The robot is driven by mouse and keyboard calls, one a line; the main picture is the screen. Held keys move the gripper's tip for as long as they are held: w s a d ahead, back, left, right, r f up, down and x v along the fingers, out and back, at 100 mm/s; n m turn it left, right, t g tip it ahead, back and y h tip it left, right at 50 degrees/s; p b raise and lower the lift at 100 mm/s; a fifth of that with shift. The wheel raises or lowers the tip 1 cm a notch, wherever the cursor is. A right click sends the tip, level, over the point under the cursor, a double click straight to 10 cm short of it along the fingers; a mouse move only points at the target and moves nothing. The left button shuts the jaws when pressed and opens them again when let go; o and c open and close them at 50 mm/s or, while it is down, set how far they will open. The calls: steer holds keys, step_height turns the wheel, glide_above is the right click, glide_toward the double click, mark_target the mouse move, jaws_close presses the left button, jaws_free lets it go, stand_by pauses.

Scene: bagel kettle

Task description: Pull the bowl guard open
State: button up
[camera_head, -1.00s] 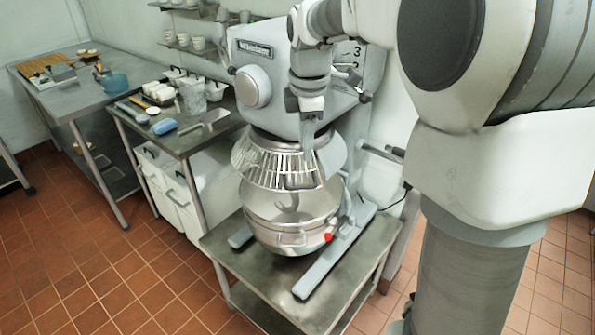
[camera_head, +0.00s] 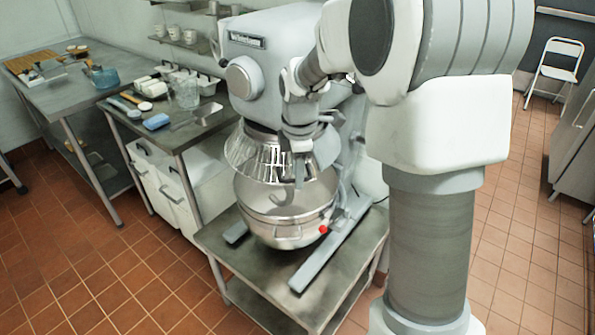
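The bowl guard (camera_head: 246,158) is a flared ring of pale wires with a solid section at right. It sits under the head of the large grey mixer (camera_head: 282,48), above the steel bowl (camera_head: 283,222). A hook hangs inside, partly visible below the guard. My gripper (camera_head: 298,176) points down in front of the guard's right part and hides some of its wires. It overlaps the guard in the picture; I cannot tell whether it touches or grips it, or whether the fingers are apart.
The mixer stands on a low steel table (camera_head: 235,262). A side table (camera_head: 183,135) at left holds a clear container (camera_head: 186,93), a blue item (camera_head: 156,121) and white cups. A folding chair (camera_head: 556,67) is at far right. Tiled floor is open at front left and right.

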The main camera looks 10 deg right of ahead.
jaws_close()
stand_by(1.2)
